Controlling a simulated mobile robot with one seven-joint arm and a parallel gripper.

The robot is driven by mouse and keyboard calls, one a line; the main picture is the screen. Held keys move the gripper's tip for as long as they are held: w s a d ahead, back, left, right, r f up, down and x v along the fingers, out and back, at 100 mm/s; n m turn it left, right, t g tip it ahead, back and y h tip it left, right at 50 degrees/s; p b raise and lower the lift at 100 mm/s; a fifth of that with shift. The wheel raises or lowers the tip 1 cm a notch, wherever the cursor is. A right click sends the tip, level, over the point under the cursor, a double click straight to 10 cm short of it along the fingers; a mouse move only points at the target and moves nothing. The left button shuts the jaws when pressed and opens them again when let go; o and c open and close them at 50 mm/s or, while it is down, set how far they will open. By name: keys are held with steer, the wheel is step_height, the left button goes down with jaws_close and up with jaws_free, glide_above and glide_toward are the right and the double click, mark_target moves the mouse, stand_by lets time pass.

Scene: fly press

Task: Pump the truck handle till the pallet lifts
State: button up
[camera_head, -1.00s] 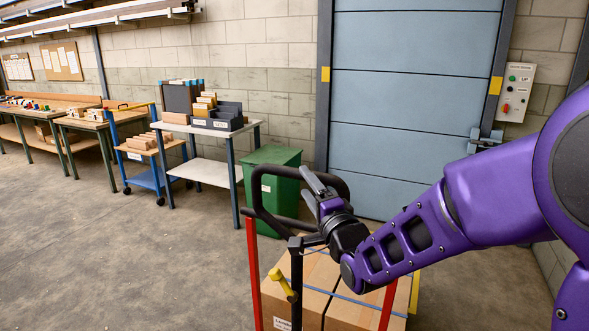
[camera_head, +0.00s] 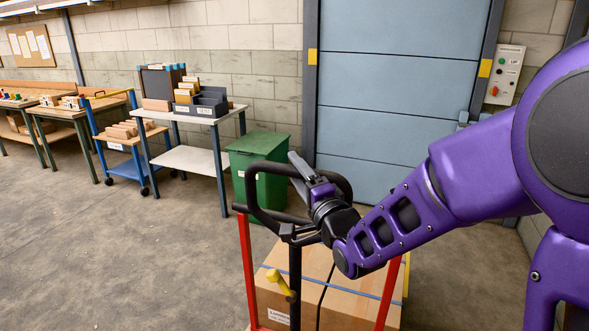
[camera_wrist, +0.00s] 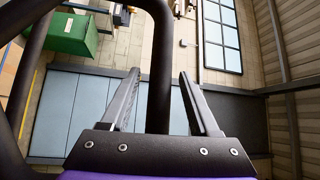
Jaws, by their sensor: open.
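The truck handle (camera_head: 251,190) is a black bent loop on a black upright shaft, with a yellow lever (camera_head: 281,284) lower down. In the wrist view the handle's bar (camera_wrist: 160,50) runs between the two open fingers of my gripper (camera_wrist: 159,75), with a gap showing on both sides. Cardboard boxes (camera_head: 340,292) with blue straps sit behind red posts (camera_head: 247,270). The pallet under them is out of view.
A green bin (camera_head: 246,183) stands behind the handle, beside a white-topped table (camera_head: 184,117) with files. A blue cart (camera_head: 128,170) and benches stand further left. A blue-grey door (camera_head: 390,90) closes the back. The floor at left is clear.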

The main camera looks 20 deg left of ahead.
jaws_close()
stand_by(0.4)
stand_by(1.1)
